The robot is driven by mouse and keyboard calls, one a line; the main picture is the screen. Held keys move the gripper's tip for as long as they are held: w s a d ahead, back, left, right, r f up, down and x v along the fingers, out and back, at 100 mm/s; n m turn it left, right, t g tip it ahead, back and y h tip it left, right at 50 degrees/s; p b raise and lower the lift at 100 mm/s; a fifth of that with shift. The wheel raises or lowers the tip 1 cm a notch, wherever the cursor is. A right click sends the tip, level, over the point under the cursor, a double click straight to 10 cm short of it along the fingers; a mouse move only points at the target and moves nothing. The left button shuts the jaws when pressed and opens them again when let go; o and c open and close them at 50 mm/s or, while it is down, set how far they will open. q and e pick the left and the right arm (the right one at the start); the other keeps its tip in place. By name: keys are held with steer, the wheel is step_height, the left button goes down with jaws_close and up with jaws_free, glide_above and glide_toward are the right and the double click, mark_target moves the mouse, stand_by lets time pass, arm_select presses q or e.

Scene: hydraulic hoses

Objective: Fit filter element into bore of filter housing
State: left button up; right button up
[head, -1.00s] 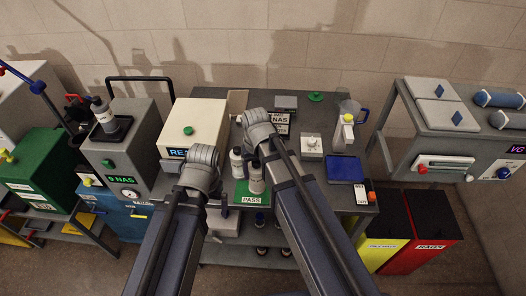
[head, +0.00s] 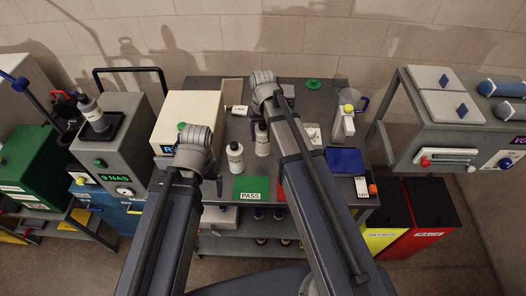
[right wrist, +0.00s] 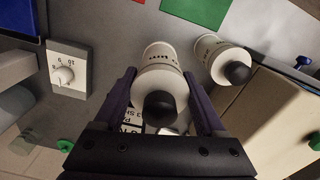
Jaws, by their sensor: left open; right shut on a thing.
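No filter element or filter housing can be made out for certain in either view. My right gripper (right wrist: 160,76) is shut on a white bottle with a black cap (right wrist: 166,66), one finger on each side. In the head view this bottle (head: 262,140) shows beside my right arm, which hides the gripper. I cannot tell whether its base touches the bench. A second white bottle (head: 235,157) stands just left of it; it also shows in the right wrist view (right wrist: 220,58). My left gripper (head: 218,178) is open and empty, low beside the bench's front left.
A green PASS mat (head: 250,188) lies at the bench front. A grey machine (head: 128,140) holding a dark bottle stands further left.

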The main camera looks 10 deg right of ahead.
mark_target(263, 124)
steer(key=shift+f+b, duration=2.6)
steer(key=shift+f, duration=0.6)
steer(key=shift+f, duration=0.25)
steer(key=o, duration=1.5)
steer(key=shift+r, duration=0.1)
steer(key=shift+r, duration=0.1)
step_height(263, 124, up, 12)
steer(key=p, duration=1.2)
steer(key=shift+r, duration=0.1)
